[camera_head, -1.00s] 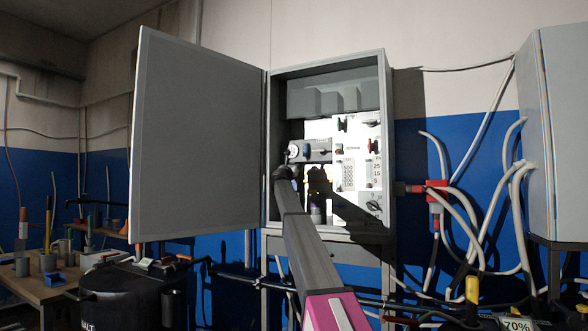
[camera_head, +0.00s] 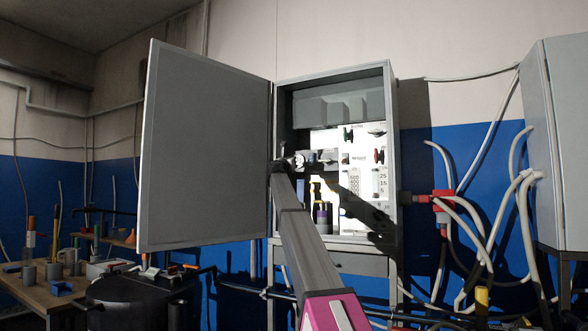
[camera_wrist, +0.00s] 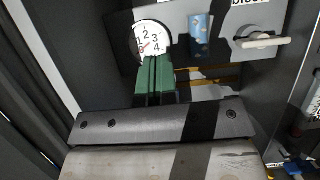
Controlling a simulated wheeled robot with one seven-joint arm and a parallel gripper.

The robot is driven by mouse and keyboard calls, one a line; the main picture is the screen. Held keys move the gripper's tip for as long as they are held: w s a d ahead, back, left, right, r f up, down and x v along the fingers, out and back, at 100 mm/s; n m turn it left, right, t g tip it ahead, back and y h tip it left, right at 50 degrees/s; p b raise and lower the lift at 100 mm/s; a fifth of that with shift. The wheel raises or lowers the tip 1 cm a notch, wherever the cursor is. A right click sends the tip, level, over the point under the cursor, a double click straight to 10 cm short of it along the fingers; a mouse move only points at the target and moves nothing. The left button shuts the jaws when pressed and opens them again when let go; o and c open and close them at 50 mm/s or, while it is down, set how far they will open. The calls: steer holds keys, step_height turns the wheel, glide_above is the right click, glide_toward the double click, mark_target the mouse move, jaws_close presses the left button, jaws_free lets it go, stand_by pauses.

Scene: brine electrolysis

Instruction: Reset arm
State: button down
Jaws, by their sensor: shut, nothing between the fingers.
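My gripper (camera_wrist: 156,72) shows in the wrist view with its two green fingers together and nothing between them. The fingertips are just below a round white dial gauge (camera_wrist: 148,38) in that picture; I cannot tell whether they touch it. In the head view my arm reaches up to the open grey cabinet (camera_head: 392,150), and my dark wrist overlaps its left edge. The gripper itself is hard to make out there.
The cabinet door (camera_head: 208,150) stands open to the left of my arm. A black drum (camera_head: 135,303) and a workbench (camera_head: 30,290) stand lower left. Hoses hang at right.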

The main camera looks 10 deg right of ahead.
steer(key=s+a+f+n+t+y, duration=0.15)
steer(key=f+n+y, duration=0.25)
steer(key=f+n, duration=0.5)
steer(key=s+a+f+n+y, duration=0.1)
steer(key=a+f+n+y, duration=0.3)
steer(key=f, duration=0.9)
steer(key=s+a+f+n+t+y, duration=0.1)
steer(key=s+a+f+n+y, duration=0.1)
steer(key=f+n+y, duration=0.55)
steer(key=s+a+f+n+g+y, duration=0.1)
steer(key=s+f+n+g, duration=0.3)
steer(key=f, duration=1)
steer(key=s+a+f+n+g+y, duration=0.15)
steer(key=s+f+n, duration=0.5)
steer(key=f, duration=0.75)
steer(key=s+d+f+n+g+h, duration=0.15)
steer(key=s+f+n+g, duration=0.55)
steer(key=s+f, duration=1.2)
steer(key=s+d+f+n+g+h, duration=0.1)
steer(key=s+d+f+n+g, duration=0.1)
steer(key=s+f, duration=0.6)
steer(key=s+d+f+n+g+h, duration=0.2)
steer(key=s+f+g, duration=0.4)
steer(key=s, duration=1)
step_height(320, 180, down, 2)
steer(key=shift+d+f+n, duration=0.1)
steer(key=shift+d+n, duration=0.5)
steer(key=shift+d, duration=0.35)
